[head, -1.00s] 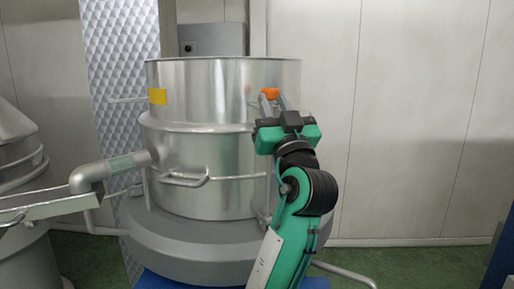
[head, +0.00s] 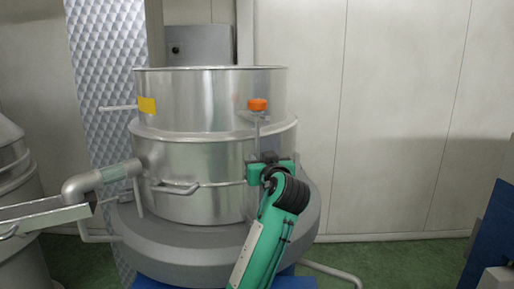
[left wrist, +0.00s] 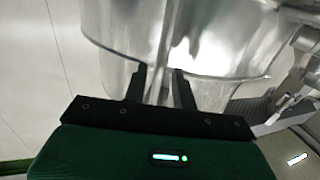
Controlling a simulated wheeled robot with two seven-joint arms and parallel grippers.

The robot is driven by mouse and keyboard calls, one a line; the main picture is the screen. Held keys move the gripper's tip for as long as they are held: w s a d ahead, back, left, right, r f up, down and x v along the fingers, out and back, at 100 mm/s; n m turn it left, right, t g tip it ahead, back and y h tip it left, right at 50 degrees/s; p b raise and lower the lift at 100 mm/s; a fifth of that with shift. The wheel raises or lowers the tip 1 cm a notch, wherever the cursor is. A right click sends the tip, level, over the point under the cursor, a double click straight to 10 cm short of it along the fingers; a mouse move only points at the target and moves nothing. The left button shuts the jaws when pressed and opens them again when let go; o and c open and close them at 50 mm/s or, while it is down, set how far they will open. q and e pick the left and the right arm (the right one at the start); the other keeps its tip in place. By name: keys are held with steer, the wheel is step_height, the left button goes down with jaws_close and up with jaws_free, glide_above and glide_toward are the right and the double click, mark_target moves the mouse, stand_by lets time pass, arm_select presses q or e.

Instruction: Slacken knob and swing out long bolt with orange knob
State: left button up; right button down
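The orange knob (head: 258,105) tops a thin upright bolt (head: 256,131) at the front right of a shiny metal drum. The bolt's lower part is hidden behind my left gripper (head: 270,168), which is below the knob at the height of the lower drum section. The left wrist view shows two dark fingers (left wrist: 161,82) pointing at the drum, with a clear gap between them. A pale rod, seemingly the bolt shaft (left wrist: 166,38), runs down in line with this gap. I cannot tell whether it lies between the fingers or beyond them. My right gripper is not in view.
The metal drum (head: 195,175) stands on a round grey base (head: 180,247). A curved handle (head: 175,188) sticks out at its front and a pipe (head: 95,180) leaves it at left. A blue panel (head: 488,235) stands at far right. The space right of the drum is clear.

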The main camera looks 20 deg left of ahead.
mark_target(258, 156)
arm_select(q)
steer(key=shift+p+x, duration=0.55)
steer(key=shift+x, duration=1.4)
jaws_close()
